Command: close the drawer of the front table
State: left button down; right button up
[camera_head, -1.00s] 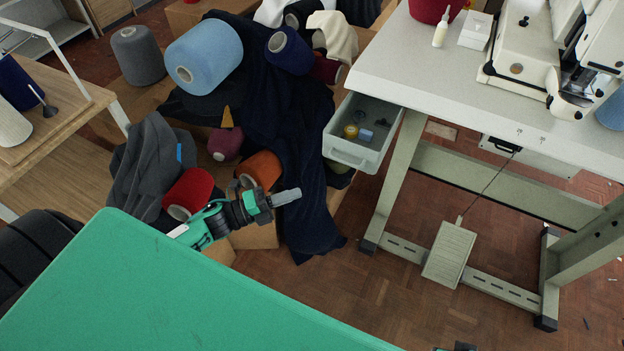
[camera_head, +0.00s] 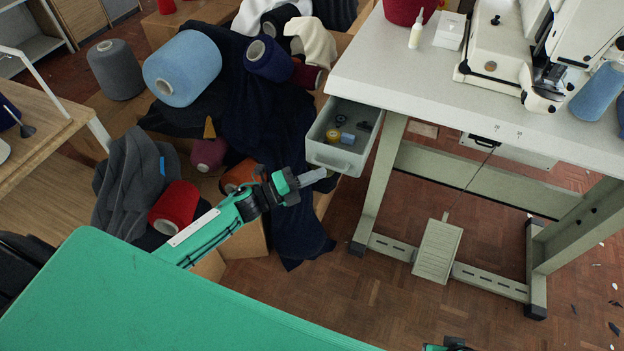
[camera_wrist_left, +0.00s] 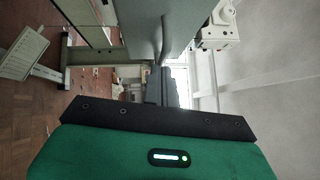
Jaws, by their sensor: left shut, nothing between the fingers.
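The open drawer (camera_head: 338,160) is a pale grey tray sticking out under the left end of the white front table (camera_head: 440,90). Small items, one yellow and one blue, lie inside it. My left gripper (camera_head: 313,178) is shut and empty, its tip close to the drawer's front face at the lower left. I cannot tell whether it touches. In the left wrist view, the shut fingers (camera_wrist_left: 165,86) point at a grey panel with a bar-like handle (camera_wrist_left: 165,35), which looks like the drawer front. My right gripper's fingers are not visible.
A sewing machine (camera_head: 505,55), a glue bottle (camera_head: 416,30) and a red pot stand on the table. Yarn cones, such as a light blue one (camera_head: 185,68), and dark cloth (camera_head: 270,130) crowd the left. A pedal (camera_head: 437,252) sits below.

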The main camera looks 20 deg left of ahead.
aim_at(335, 137)
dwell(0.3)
